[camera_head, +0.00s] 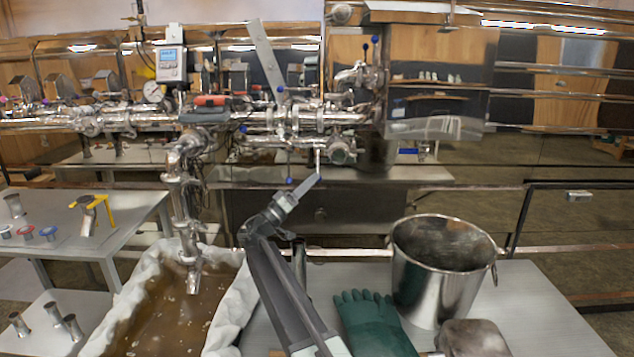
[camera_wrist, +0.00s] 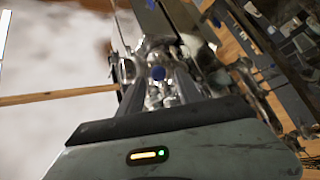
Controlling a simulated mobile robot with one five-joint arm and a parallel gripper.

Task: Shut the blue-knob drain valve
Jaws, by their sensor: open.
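A blue knob (camera_head: 290,181) hangs below the steel pipework in the head view, close to my gripper (camera_head: 312,184). In the wrist view a blue knob (camera_wrist: 158,73) shows near the middle, ahead of and between the fingers of my gripper (camera_wrist: 160,88). The jaws are open, and I see nothing held. More blue knobs sit on the pipework: one (camera_head: 243,129) left of the flat grey bar, one (camera_head: 281,89) by that bar, and one (camera_head: 374,39) at the upper right. I cannot tell for sure which knob belongs to the drain valve.
A steel pail (camera_head: 412,285) and green gloves (camera_head: 368,322) stand on the table at the front right. A cloth-lined trough of brown liquid (camera_head: 170,310) lies under the spout at the left. A gauge (camera_head: 153,93) and a digital meter (camera_head: 170,64) rise above the pipes.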

